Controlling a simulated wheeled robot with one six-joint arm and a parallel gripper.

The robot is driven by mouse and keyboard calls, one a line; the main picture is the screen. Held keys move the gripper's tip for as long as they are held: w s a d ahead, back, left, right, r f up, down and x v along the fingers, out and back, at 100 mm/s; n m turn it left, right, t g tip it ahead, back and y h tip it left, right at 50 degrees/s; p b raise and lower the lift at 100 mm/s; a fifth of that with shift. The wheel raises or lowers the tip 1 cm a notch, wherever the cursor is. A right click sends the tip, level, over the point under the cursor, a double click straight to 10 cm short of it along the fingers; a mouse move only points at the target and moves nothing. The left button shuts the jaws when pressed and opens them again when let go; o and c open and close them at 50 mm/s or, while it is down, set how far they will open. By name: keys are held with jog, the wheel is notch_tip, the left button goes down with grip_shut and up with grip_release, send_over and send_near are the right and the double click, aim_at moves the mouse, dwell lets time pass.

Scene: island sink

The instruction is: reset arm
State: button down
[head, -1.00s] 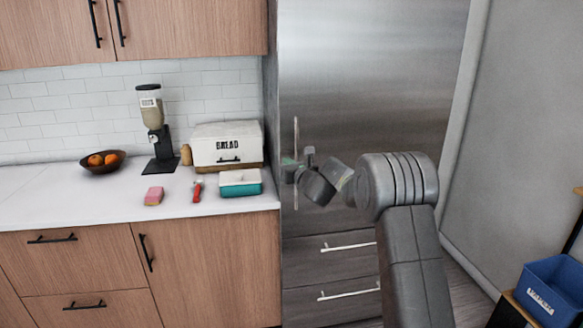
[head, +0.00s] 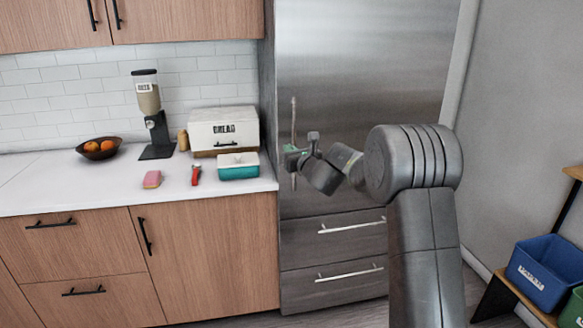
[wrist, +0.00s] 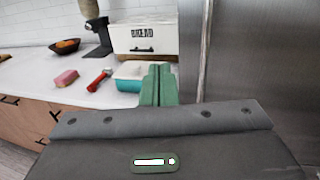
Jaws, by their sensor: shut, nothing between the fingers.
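My gripper (head: 291,151) is in front of the steel fridge, close to its upright handle, at the right of the counter. Whether it touches the handle cannot be told from the head view. In the wrist view its green fingers (wrist: 159,84) are together with nothing between them. They point toward the counter and cover part of the teal and white container. My arm is bent, with its large grey joint at the right of the head view.
The steel fridge (head: 360,80) stands beside the counter (head: 75,190). On the counter are a bread box (head: 223,130), a teal container (head: 238,172), a red-handled tool (head: 196,175), a pink sponge (head: 152,179), a dispenser (head: 150,110) and a fruit bowl (head: 99,152). A blue bin (head: 546,268) is at right.

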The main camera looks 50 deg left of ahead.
jog(key=s+b+v, duration=0.1)
jog(key=b+v, duration=0.1)
jog(key=v, duration=0.4)
jog(key=shift+f, duration=0.2)
jog(key=shift+s, duration=0.15)
